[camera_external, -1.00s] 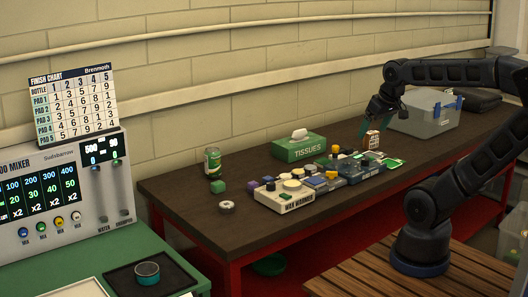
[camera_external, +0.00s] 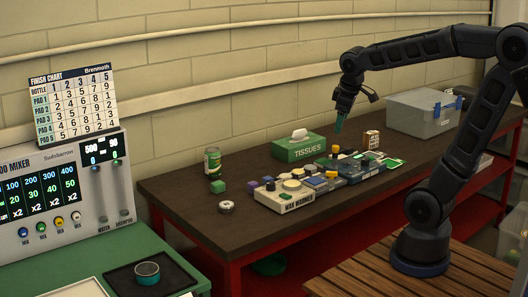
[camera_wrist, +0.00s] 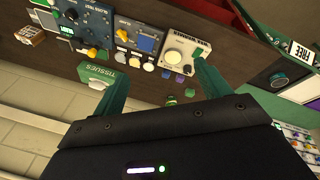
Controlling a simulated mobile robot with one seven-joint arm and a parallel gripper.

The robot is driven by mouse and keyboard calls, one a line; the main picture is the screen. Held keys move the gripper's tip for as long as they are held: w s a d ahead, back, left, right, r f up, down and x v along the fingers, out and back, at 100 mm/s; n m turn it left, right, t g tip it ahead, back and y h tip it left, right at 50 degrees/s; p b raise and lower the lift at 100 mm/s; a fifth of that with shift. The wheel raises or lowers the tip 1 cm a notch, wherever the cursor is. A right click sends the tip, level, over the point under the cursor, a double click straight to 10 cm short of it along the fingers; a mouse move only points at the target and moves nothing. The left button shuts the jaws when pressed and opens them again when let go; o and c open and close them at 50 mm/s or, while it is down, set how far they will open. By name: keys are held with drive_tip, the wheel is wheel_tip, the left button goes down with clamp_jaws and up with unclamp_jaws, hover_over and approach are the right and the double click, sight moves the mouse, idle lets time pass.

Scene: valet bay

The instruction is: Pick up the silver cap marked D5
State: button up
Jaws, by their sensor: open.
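No marking D5 is legible in either view, so I cannot tell which piece is the silver cap. A small round silvery piece with a dark centre (camera_external: 226,207) lies alone on the brown bench (camera_external: 190,195), left of the wax warmer (camera_external: 287,199). Other small round pieces sit among the devices on the bench. My gripper (camera_external: 338,124) is open and empty, pointing down above the bench near the tissue box (camera_external: 300,149). In the wrist view its green fingers (camera_wrist: 160,65) are spread apart, with the wax warmer (camera_wrist: 178,52) and tissue box (camera_wrist: 88,76) beyond them.
A green can (camera_external: 212,162) and a green block (camera_external: 218,187) stand on the bench's left. Blue-grey devices (camera_external: 362,174) crowd its middle, with a small box (camera_external: 371,140) behind. A grey case (camera_external: 423,112) stands at the right. The bench's left front is mostly clear.

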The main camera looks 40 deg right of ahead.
drive_tip(key=w+a+f+n, duration=0.2)
drive_tip(key=w+a+n, duration=0.35)
drive_tip(key=w, duration=0.25)
drive_tip(key=n+h, duration=0.3)
drive_tip(key=n, duration=1.1)
approach(227, 203)
drive_tip(key=shift+m+g, duration=0.25)
drive_tip(key=shift+g, duration=0.05)
drive_tip(key=x, duration=0.9)
drive_tip(key=shift+w+r, duration=0.1)
drive_tip(key=shift+w, duration=0.15)
drive_tip(key=c, duration=1.1)
